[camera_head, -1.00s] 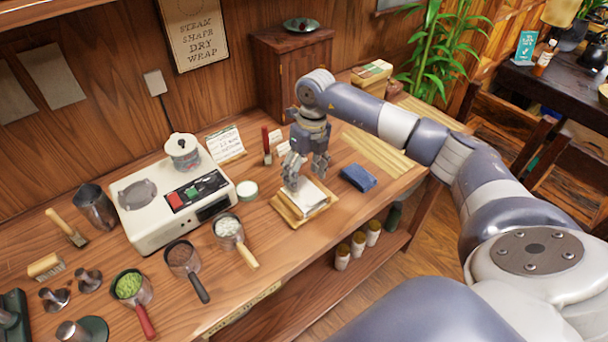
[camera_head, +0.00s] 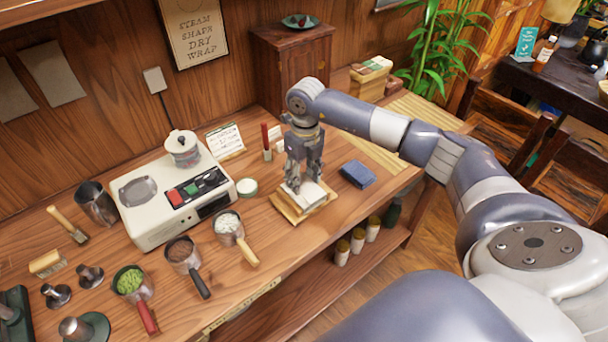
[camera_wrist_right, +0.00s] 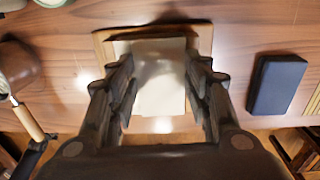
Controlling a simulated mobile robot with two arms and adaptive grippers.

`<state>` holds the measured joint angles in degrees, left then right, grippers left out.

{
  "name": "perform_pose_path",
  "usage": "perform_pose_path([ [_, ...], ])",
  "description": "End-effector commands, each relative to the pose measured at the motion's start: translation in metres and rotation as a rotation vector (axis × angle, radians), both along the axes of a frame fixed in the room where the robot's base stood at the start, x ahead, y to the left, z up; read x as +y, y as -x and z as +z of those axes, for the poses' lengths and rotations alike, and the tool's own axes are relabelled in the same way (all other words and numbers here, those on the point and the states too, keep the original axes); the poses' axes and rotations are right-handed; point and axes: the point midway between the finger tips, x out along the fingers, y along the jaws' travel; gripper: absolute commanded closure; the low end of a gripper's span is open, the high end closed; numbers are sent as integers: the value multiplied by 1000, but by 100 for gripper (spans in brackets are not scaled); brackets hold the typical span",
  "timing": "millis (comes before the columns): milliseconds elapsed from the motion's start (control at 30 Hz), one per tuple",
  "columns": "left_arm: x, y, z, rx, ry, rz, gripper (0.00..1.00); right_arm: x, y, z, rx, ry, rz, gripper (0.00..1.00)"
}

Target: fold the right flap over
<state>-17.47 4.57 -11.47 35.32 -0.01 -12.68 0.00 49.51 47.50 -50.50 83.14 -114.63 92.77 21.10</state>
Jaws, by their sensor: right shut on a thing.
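White wrapping paper (camera_head: 313,197) lies on a small wooden board (camera_head: 290,217) near the front edge of the workbench. In the right wrist view the paper (camera_wrist_right: 160,80) shows as a pale sheet on the board (camera_wrist_right: 104,42). My right gripper (camera_head: 303,185) points down over the board, its fingertips at the paper. The exact grip on the flap is hard to make out. My left gripper is not in view.
A folded blue cloth (camera_head: 357,175) lies right of the board. A white appliance (camera_head: 150,231) stands to the left, with several handled cups, such as one with white contents (camera_head: 228,224), in front of it. A red-handled tool (camera_head: 266,146) stands behind.

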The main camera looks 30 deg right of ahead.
Motion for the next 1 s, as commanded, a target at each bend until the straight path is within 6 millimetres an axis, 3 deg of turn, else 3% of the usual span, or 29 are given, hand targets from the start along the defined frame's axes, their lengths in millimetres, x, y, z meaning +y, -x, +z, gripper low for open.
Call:
perform_pose_path([
  [367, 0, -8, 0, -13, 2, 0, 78, 1, 0, -1, -6, 56, 0, 79],
  [400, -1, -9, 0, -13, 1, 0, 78, 1, 0, -1, -6, 55, 0, 53],
  [500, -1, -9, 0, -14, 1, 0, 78, 1, 0, -1, -6, 55, 0, 34],
  [833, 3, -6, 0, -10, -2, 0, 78, 1, 0, 0, -6, 54, 0, 34],
  [1000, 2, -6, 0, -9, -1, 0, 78, 2, -1, 15, -8, 53, 0, 34],
])
